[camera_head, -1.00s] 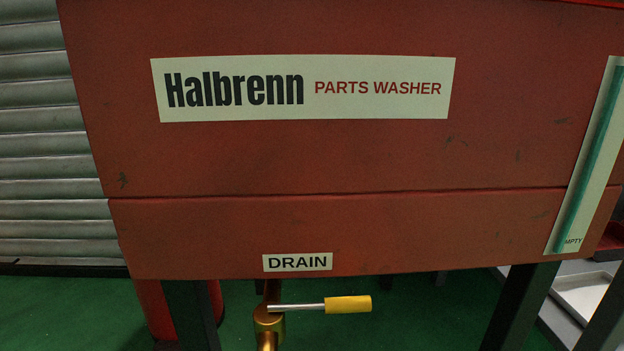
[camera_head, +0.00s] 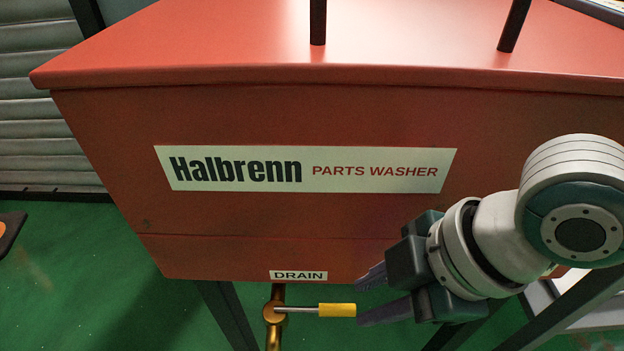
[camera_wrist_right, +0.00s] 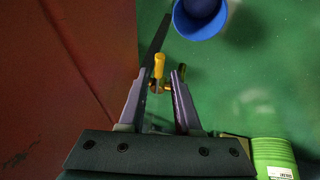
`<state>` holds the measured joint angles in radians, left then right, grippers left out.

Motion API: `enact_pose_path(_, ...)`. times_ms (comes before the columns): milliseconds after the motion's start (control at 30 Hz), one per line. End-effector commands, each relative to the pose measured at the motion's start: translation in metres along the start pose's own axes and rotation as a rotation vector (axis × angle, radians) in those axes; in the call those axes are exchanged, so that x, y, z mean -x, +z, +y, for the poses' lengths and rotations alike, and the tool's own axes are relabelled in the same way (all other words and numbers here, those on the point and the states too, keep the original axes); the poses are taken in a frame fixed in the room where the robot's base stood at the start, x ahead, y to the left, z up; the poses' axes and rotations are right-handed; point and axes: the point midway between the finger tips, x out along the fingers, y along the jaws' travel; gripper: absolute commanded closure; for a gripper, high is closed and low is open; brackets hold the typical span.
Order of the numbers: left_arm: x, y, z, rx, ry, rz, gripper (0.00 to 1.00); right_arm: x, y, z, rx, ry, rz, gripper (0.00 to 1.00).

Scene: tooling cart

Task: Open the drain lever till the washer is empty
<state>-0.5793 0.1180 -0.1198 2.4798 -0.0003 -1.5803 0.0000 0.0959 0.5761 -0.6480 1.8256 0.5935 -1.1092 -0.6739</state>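The red parts washer (camera_head: 300,115) fills the head view, with its DRAIN label (camera_head: 298,275) low on the front. Below it is the brass drain valve (camera_head: 273,313). Its lever points right, level, with a yellow grip (camera_head: 337,310). My right gripper (camera_head: 362,302) is open, its fingertips just right of the yellow grip. In the right wrist view the yellow grip (camera_wrist_right: 159,64) shows between and just beyond the open fingertips (camera_wrist_right: 161,74). Contact is not visible. My left gripper is in neither view. The level gauge is not visible now.
In the right wrist view a blue bucket (camera_wrist_right: 199,17) stands on the green floor, and stacked light-green containers (camera_wrist_right: 272,157) are at the lower right. A dark washer leg (camera_head: 228,315) stands left of the valve. The washer's front wall is close beside the right gripper.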

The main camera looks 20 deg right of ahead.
Motion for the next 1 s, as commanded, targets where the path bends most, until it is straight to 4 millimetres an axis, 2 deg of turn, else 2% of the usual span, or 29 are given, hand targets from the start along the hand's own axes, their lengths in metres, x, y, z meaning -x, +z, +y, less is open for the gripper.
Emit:
enact_pose_path(33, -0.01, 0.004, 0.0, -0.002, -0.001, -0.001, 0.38, -0.014, 0.001, -0.001, -0.002, 0.0, 0.001, 0.68)
enact_pose_path(200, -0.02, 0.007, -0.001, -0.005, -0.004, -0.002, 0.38, -0.035, 0.001, 0.0, -0.001, 0.001, 0.001, 0.68)
enact_pose_path(567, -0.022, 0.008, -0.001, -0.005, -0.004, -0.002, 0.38, -0.041, 0.0, 0.0, -0.001, 0.001, 0.0, 0.68)
enact_pose_path(633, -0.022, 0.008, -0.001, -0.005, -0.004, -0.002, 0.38, -0.041, 0.0, 0.0, -0.001, 0.001, 0.0, 0.72)
enact_pose_path(867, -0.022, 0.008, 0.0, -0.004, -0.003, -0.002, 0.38, -0.04, 0.0, 0.0, -0.001, 0.001, 0.0, 0.98)
enact_pose_path(1000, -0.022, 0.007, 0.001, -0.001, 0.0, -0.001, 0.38, -0.04, 0.0, 0.0, -0.001, 0.001, 0.0, 1.0)
